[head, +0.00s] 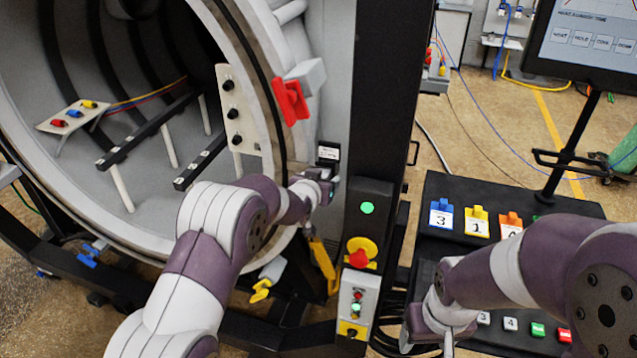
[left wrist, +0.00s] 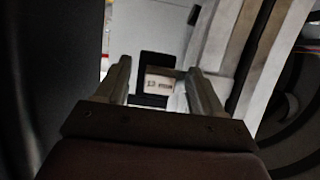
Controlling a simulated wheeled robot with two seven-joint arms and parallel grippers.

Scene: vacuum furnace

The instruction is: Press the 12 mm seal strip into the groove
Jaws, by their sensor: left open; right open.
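The round furnace flange (head: 245,40) carries a dark ring line (head: 268,82), which looks like the groove with its seal. A small black piece with a white label (head: 329,153) sits at the flange's right edge; its label shows blurred in the left wrist view (left wrist: 158,84) and seems to read 12. My left gripper (head: 326,186) is just below this piece in the head view. In the left wrist view its fingers (left wrist: 160,80) are apart, with the labelled piece seen between them; I cannot tell whether they touch it. My right gripper (head: 437,335) is open, low over the black console.
A red latch (head: 291,101) juts from the flange above my left gripper. A dark post (head: 385,110) with a control box (head: 358,300) stands to the right. The console (head: 440,205) holds numbered coloured parts (head: 476,222); a screen (head: 585,40) stands behind it.

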